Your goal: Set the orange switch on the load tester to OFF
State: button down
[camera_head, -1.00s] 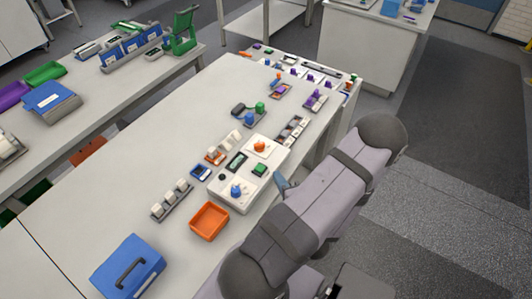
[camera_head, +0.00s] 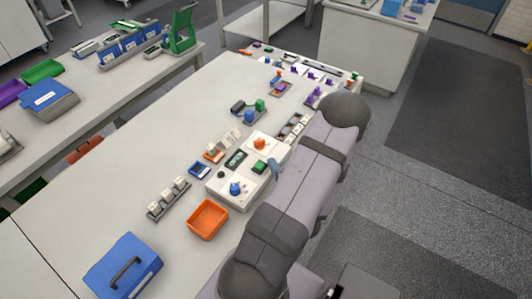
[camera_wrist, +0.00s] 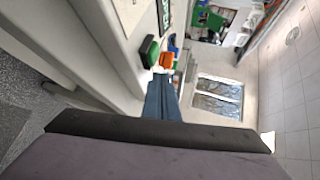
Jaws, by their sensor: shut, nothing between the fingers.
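The switch's setting is too small to read. My gripper (camera_head: 275,165) is shut and empty, close to the right edge of the tester beside the green button (camera_head: 259,167). In the wrist view my gripper (camera_wrist: 160,82) points toward the orange switch (camera_wrist: 167,60), with the green button (camera_wrist: 150,50) at left. I cannot tell whether the fingertips touch anything.
An orange tray (camera_head: 207,219) and a blue case (camera_head: 124,267) stand in front of the tester. A rack of white pieces (camera_head: 168,198) lies at left. Small modules with blue and green parts (camera_head: 249,111) stand behind. The bench's left middle is clear.

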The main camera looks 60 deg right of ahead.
aim_at(263, 145)
jog(key=p+x, duration=0.1)
jog(key=x, duration=0.1)
jog(key=p+x, duration=0.1)
jog(key=x, duration=0.2)
jog(key=r+p+x, duration=0.1)
jog(key=x, duration=0.2)
jog(key=shift+w+d, duration=0.1)
jog(key=shift+w, duration=0.05)
